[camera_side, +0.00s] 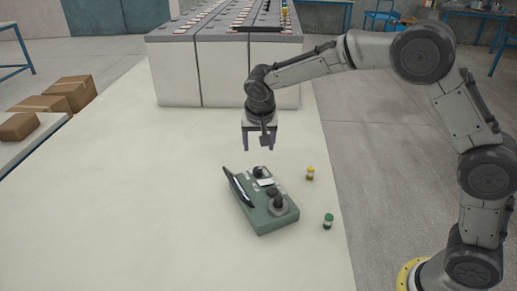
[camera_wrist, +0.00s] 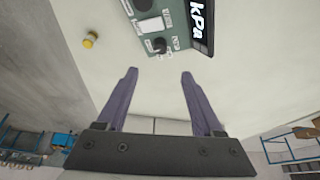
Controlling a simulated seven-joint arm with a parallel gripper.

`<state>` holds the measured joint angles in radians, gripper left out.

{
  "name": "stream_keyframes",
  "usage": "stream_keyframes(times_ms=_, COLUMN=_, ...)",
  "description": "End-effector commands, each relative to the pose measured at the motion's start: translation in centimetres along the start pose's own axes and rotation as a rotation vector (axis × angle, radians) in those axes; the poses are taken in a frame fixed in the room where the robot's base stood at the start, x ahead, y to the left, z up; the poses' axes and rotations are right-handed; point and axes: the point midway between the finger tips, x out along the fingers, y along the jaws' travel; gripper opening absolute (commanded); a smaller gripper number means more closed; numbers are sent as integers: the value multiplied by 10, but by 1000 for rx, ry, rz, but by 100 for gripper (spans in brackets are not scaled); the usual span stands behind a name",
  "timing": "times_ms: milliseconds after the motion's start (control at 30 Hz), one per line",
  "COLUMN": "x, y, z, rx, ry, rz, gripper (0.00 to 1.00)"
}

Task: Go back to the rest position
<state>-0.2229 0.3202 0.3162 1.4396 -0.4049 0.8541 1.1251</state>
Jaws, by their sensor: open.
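My gripper (camera_side: 260,138) is open and empty, held in the air above the table, behind and above a green device. It also shows in the wrist view (camera_wrist: 158,75), with its two purple fingers spread apart. The green device (camera_side: 268,222) lies on the table with a dark knob and a raised dark display panel.
A yellow-capped piece (camera_side: 310,173) and a green-capped piece (camera_side: 328,221) stand right of the device. Large grey-topped battery blocks (camera_side: 222,72) stand at the table's back. The table (camera_side: 130,200) is clear on the left. Cardboard boxes (camera_side: 72,90) sit at the far left.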

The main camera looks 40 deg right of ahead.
Motion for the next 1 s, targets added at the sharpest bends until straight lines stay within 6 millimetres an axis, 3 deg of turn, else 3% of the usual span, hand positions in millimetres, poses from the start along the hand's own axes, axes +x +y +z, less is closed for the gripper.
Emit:
stream_keyframes(times_ms=333, x=-2, y=2, z=-3, rx=6, ry=3, rz=-2, gripper=69)
stream_keyframes(times_ms=467, x=-32, y=9, z=-22, rx=43, ry=46, rz=-42, gripper=69)
stream_keyframes(times_ms=567, x=-74, y=32, z=-34, rx=94, ry=87, rz=-86, gripper=69)
stream_keyframes(times_ms=667, x=-116, y=65, z=-33, rx=134, ry=113, rz=-128, gripper=69)
stream_keyframes(times_ms=800, x=-163, y=114, z=-12, rx=119, ry=133, rz=-174, gripper=69)
stream_keyframes(times_ms=1000, x=-202, y=182, z=44, rx=14, ry=154, rz=-229, gripper=69)
